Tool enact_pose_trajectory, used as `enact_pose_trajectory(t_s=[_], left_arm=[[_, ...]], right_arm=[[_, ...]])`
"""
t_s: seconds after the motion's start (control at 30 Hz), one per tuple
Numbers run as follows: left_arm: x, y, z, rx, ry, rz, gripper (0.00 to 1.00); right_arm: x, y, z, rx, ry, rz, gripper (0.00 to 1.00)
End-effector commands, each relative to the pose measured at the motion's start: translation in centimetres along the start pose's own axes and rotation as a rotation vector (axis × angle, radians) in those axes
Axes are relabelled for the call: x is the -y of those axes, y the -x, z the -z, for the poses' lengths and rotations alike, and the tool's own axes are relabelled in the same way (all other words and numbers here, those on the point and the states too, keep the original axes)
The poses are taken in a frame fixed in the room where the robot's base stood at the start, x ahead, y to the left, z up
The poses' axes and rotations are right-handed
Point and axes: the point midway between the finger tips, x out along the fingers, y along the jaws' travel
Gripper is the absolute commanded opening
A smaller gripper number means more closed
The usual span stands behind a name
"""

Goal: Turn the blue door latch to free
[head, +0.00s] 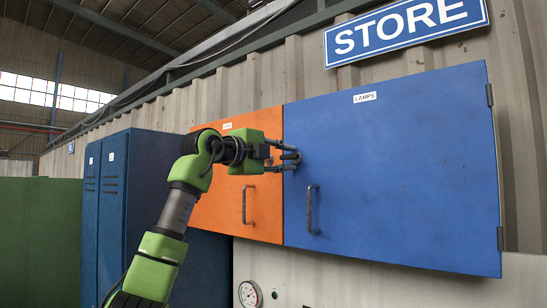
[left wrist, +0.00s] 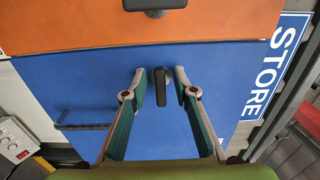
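The blue door (head: 400,170) is shut, flush beside the orange door, and carries a dark latch (head: 291,157) near its left edge. In the left wrist view, the latch (left wrist: 161,92) is a short dark bar with its long side running up and down the picture. My left gripper (head: 282,157) reaches the latch from the left. Its fingers (left wrist: 160,76) stand open, one on each side of the latch, with a visible gap on both sides. In the head view the fingers partly hide the latch. My right gripper is in neither view.
The orange door (head: 215,195) has a dark pull handle (head: 249,204). The blue door's pull handle (head: 312,209) stands out below the latch. Blue lockers (head: 115,200) stand at left. A gauge (head: 249,294) is below. A STORE sign (head: 405,30) hangs above.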

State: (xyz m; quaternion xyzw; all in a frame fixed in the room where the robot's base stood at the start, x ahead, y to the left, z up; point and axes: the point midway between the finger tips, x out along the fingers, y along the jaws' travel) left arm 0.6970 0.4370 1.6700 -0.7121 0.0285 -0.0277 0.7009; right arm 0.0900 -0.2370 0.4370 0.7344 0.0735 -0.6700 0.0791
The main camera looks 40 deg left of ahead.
Motion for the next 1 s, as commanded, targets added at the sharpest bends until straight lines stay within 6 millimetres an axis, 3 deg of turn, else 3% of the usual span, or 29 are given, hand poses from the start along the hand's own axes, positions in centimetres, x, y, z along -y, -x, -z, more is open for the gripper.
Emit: enact_pose_trajectory(t_s=[0.5,0.7,1.0], left_arm=[[0.0,9.5,-0.2,0.004,0.000,0.002,0.26],[-0.1,11.2,-0.1,0.002,0.000,0.000,0.26],[-0.1,11.4,-0.1,0.001,0.001,0.000,0.26]], right_arm=[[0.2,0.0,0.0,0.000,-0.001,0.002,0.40],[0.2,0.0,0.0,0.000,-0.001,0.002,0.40],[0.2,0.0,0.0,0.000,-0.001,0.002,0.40]])
